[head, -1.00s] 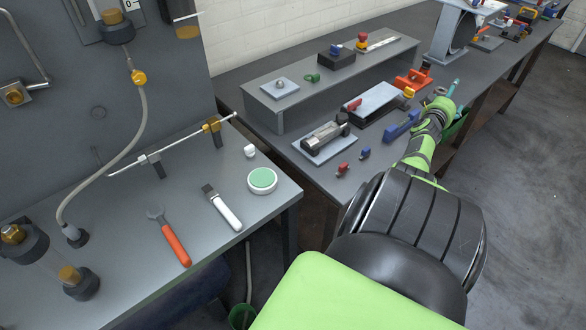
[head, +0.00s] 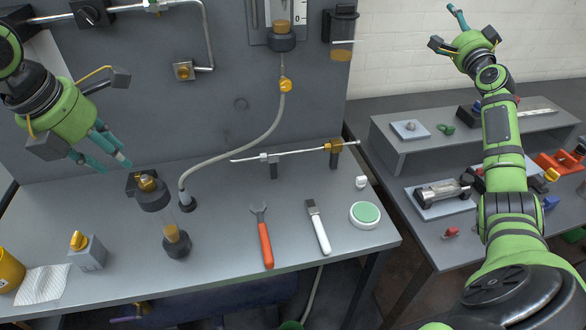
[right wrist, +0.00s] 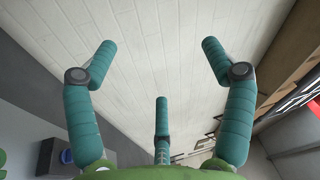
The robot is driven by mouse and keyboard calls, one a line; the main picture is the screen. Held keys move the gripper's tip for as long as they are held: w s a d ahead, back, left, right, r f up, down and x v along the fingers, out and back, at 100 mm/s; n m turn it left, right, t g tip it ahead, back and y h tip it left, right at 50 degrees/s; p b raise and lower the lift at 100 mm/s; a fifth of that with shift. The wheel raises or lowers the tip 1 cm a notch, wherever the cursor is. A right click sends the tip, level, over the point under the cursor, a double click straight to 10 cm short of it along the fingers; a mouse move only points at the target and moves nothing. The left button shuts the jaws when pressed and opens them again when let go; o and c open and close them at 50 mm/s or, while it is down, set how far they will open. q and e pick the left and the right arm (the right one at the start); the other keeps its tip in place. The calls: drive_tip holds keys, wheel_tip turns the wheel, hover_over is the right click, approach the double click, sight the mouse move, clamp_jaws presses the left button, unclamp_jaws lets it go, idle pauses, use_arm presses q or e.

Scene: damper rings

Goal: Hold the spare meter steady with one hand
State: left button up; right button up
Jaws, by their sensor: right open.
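Two things could be the spare meter, and I cannot tell which is meant. One is an upright clear cylinder (head: 162,212) with dark end caps and a brass top, on the near bench. The other is a silver and clear cylinder (head: 440,192) lying on a plate on the right bench. My left gripper (head: 112,163) hangs above and left of the upright cylinder, apart from it, its teal fingers spread and empty. My right gripper (head: 458,18) is raised over the right bench, pointing up.
A knobbed grey block (head: 88,253) stands at left. Bare bench lies between.

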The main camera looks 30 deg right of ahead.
sight(168, 218)
drive_tip(key=w+a+y, duration=0.3)
drive_tip(key=a+y, duration=0.1)
drive_tip(key=a, duration=0.5)
drive_tip(key=w+a+r+y, duration=0.1)
drive_tip(key=w+a+y, duration=0.35)
drive_tip(key=a, duration=0.35)
drive_tip(key=w+a+y, duration=0.3)
drive_tip(key=a+y, duration=0.2)
drive_tip(key=a, duration=0.4)
drive_tip(key=w+a+f+n+g+y, duration=0.25)
drive_tip(key=a+f+n+g, duration=0.25)
drive_tip(key=a+f+n, duration=1.2)
drive_tip(key=s+a+f+n+g+y, duration=0.1)
drive_tip(key=s+a+f+n, duration=0.25)
drive_tip(key=a, duration=0.55)
drive_tip(key=s+a+f+n+g+y, duration=0.1)
drive_tip(key=s+a+f+n+g, duration=0.15)
drive_tip(key=a+f+n, duration=0.45)
drive_tip(key=s+a+f+n+g+y, duration=0.15)
drive_tip(key=s+a, duration=0.25)
drive_tip(key=a, duration=0.7)
drive_tip(key=x, duration=0.6)
drive_tip(key=shift+w+f, duration=0.1)
drive_tip(key=shift+f, duration=0.15)
drive_tip(key=shift+t, duration=0.3)
